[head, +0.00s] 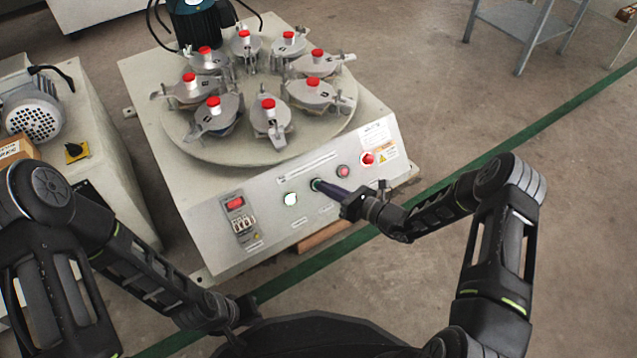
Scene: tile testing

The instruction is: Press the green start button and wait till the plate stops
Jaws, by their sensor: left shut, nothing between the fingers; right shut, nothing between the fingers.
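The green start button (315,184) is on the sloped front panel of the machine, mostly hidden behind my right gripper. My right gripper (325,188) is shut and empty, with its tips at the button; I cannot tell whether the button is pushed in. The round plate (283,152) on top of the machine carries several grey clamped holders with red knobs. A single frame does not show whether it turns. My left gripper (246,308) is shut and empty, low in front of the machine, away from the panel.
Another machine with a motor (33,117) stands at left. Open floor lies at right.

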